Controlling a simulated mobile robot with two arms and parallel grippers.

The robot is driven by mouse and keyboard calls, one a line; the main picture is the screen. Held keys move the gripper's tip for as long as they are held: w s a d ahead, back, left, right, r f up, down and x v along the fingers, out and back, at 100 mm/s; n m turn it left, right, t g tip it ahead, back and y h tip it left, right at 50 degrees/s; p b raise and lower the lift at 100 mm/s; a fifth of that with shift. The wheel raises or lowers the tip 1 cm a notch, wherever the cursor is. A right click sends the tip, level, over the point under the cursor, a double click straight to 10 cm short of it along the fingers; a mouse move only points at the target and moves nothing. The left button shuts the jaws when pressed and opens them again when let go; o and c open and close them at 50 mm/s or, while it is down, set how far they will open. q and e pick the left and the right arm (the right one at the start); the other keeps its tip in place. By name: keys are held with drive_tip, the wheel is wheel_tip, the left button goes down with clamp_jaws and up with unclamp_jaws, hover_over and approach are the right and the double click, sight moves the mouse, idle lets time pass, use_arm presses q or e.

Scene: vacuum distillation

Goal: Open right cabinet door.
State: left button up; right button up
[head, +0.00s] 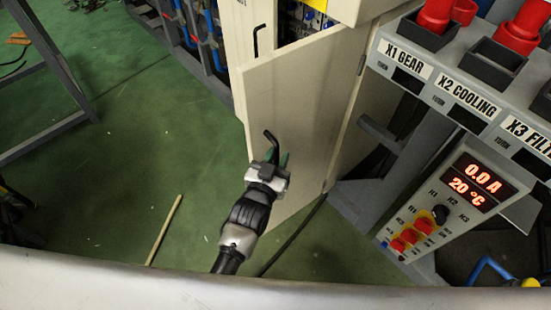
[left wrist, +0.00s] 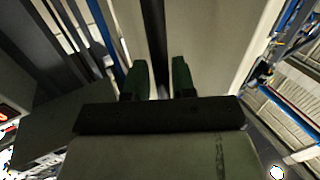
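The right cabinet door (head: 300,110) is a beige panel standing ajar, with its right edge by the grey console. A black bent handle (head: 270,138) sticks out near its lower left. My left gripper (head: 276,163) is at this handle, its green fingers pointing up at the door. In the left wrist view the two fingers (left wrist: 160,80) stand apart, with a dark upright bar (left wrist: 155,40) between them, probably the handle. Slim gaps seem to show beside the bar; contact is unclear. My right gripper is not in view.
Another cabinet door (head: 238,45) with a black handle (head: 257,40) stands to the left. A grey console (head: 440,100) with red knobs and a display (head: 478,187) is close on the right. A thin stick (head: 164,230) lies on the green floor, which is largely clear at left.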

use_arm(q)
drive_tip(key=shift+o, duration=1.1)
drive_tip(key=shift+f, duration=0.1)
drive_tip(key=shift+d, duration=0.1)
drive_tip(key=shift+f, duration=0.1)
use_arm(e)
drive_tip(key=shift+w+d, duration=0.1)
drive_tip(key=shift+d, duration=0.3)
use_arm(q)
drive_tip(key=shift+s+a, duration=0.25)
drive_tip(key=v, duration=1)
drive_tip(key=shift+s, duration=0.15)
